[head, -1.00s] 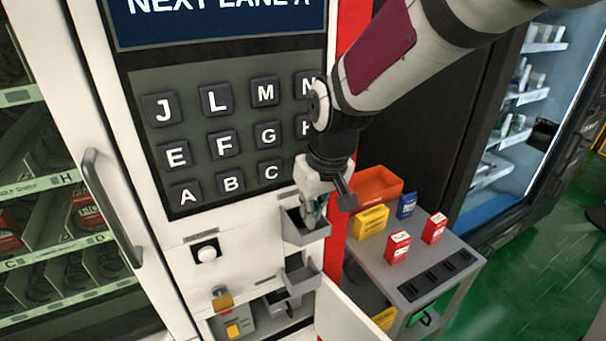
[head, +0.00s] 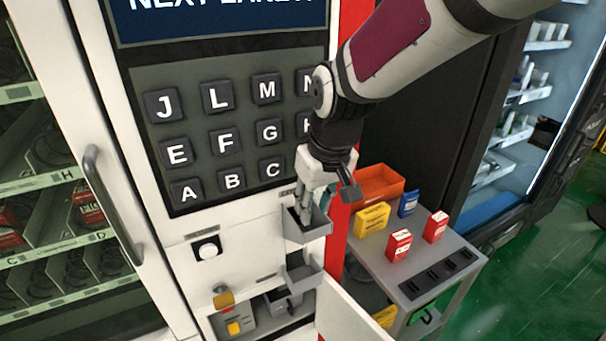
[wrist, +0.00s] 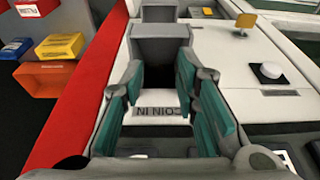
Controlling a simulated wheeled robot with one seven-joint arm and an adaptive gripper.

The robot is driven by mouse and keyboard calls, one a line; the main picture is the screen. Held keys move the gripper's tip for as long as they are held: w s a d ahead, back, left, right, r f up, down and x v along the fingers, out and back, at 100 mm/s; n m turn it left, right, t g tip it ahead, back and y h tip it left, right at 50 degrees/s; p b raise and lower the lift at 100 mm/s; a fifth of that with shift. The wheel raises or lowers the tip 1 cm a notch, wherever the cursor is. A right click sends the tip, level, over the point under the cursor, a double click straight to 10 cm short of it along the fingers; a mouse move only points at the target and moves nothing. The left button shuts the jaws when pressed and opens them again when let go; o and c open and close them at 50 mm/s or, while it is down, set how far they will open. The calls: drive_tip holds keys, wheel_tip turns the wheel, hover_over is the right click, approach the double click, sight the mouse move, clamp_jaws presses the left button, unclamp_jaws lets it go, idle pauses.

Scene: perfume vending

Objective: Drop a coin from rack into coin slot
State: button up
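My gripper (head: 312,206) is low in front of the white machine panel, with its fingertips at the upper grey tray (head: 308,235). In the wrist view my gripper (wrist: 161,75) has its two teal-padded fingers apart, with no coin visible between them. A coin-in label (wrist: 160,110) shows upside down between the fingers, and the upper grey tray (wrist: 160,48) lies just beyond the tips. I cannot tell whether the tips touch the tray. The slot opening and any coin are not visible. No coin rack is clearly identifiable.
A second grey tray (head: 300,270) sits below. An open white flap (head: 350,312) juts out beneath it. A white button (head: 207,250) and a gold knob (head: 223,299) are left. A grey side table (head: 375,262) holds an orange bin (head: 378,183) and small boxes. Green floor lies right.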

drive_tip(key=v, duration=1)
drive_tip(key=shift+r, duration=0.25)
drive_tip(key=s+d+m+t+h, duration=0.1)
drive_tip(key=s+d+m, duration=0.3)
drive_tip(key=s+d, duration=0.8)
drive_tip(key=s+t, duration=0.1)
drive_tip(key=s, duration=0.3)
drive_tip(key=shift+d+m+t, duration=0.2)
drive_tip(key=shift+m+t, duration=0.1)
drive_tip(key=shift+s, duration=0.15)
